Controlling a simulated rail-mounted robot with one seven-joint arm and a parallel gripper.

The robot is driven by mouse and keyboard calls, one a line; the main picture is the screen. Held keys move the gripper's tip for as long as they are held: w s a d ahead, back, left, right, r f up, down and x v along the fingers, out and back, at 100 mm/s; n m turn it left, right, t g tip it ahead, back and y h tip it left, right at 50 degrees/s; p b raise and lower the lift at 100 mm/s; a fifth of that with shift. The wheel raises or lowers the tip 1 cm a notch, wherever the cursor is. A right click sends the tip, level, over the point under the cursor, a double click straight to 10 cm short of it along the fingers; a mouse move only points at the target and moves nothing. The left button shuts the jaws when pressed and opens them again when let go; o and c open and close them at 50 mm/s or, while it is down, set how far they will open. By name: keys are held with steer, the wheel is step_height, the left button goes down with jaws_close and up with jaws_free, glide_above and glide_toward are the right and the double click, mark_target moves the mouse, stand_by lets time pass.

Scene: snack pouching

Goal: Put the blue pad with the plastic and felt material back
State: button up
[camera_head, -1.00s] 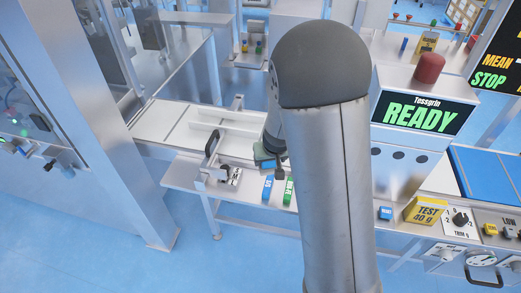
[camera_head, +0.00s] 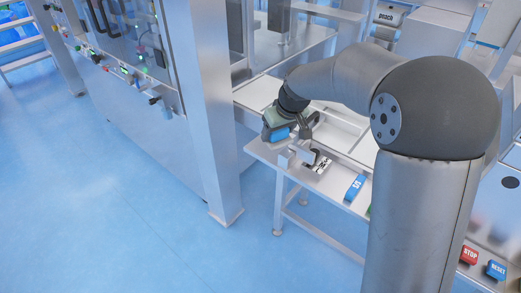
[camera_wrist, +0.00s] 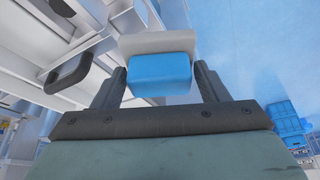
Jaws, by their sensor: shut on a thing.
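The blue pad (camera_wrist: 160,77) has a smooth blue body with a pale grey layer along its far side in the wrist view. My gripper (camera_wrist: 162,72) is shut on it, with one dark finger at each side. In the head view my gripper (camera_head: 285,117) is at the left end of the narrow metal shelf, and the blue pad (camera_head: 280,133) shows below it. The pad appears held above the shelf, but its exact height is hard to tell.
A metal fixture (camera_head: 311,160) with a dark handle is just right of my gripper. A labelled blue block (camera_head: 355,187) lies farther right on the metal shelf (camera_head: 335,187). A steel cabinet post (camera_head: 205,110) stands to the left. Blue floor (camera_head: 130,210) is open in front.

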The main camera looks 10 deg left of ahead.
steer(key=w+a+f, duration=0.1)
steer(key=w+f, duration=0.2)
steer(key=w, duration=0.1)
steer(key=w+a+f+p, duration=0.1)
steer(key=w+f, duration=0.1)
steer(key=w, duration=0.2)
steer(key=w+a+f+p, duration=0.1)
steer(key=w+f, duration=0.2)
steer(key=w, duration=0.1)
steer(key=shift+a+f, duration=0.2)
steer(key=shift+f, duration=0.1)
steer(key=shift+w+a+f, duration=0.1)
steer(key=shift+w+f, duration=0.25)
steer(key=shift+f, duration=0.05)
steer(key=shift+w+f+p, duration=0.1)
steer(key=shift+f+p, duration=0.25)
steer(key=shift+f, duration=1.3)
steer(key=shift+f, duration=0.15)
steer(key=o, duration=0.9)
steer(key=shift+o, duration=0.2)
